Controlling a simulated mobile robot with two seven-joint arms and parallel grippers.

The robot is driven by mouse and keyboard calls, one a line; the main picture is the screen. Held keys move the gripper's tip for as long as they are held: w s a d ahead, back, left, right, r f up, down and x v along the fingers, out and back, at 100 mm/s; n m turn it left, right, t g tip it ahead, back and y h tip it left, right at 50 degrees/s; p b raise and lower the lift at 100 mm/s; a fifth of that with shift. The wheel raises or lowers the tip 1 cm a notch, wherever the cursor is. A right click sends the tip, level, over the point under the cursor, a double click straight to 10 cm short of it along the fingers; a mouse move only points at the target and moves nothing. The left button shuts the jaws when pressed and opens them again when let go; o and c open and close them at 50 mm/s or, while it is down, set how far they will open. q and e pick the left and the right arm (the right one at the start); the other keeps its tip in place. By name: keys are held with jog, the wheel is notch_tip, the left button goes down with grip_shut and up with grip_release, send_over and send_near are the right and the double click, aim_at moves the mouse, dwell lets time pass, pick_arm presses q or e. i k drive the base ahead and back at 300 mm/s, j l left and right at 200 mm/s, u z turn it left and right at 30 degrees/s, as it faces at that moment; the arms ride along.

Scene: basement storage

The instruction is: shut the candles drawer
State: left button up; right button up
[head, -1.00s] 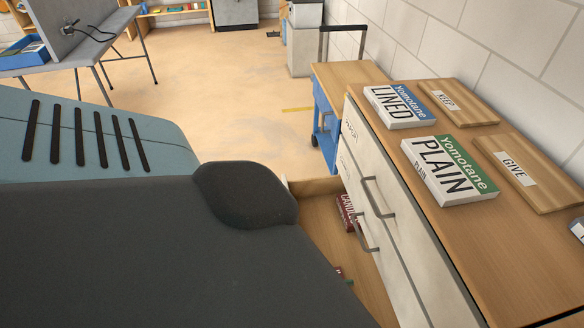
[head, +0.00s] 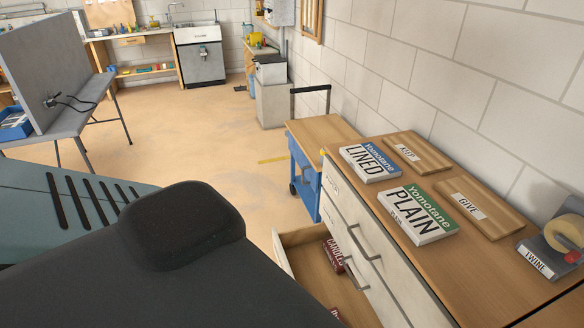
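The candles drawer (head: 309,237) is a low drawer in the white-fronted cabinet (head: 339,206). It is pulled out to the left, and its wooden inside shows. A dark red box with partly readable candle lettering (head: 333,254) lies in it, and another dark red item (head: 337,313) shows at the bottom. My large dark arm part covers the lower left and hides part of the drawer. The closed drawers above have grey bar handles (head: 361,243). Neither of my grippers is in view.
On the cabinet top lie a LINED pack (head: 369,163), a PLAIN pack (head: 418,215), KEEP (head: 418,150) and GIVE (head: 480,207) boards, and a tape dispenser (head: 556,246). A blue cart (head: 305,181) stands behind the cabinet. A grey table (head: 70,121) is at left; open floor (head: 190,130) lies between.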

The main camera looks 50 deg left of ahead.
aim_at(310, 254)
jog(key=u, duration=1.45)
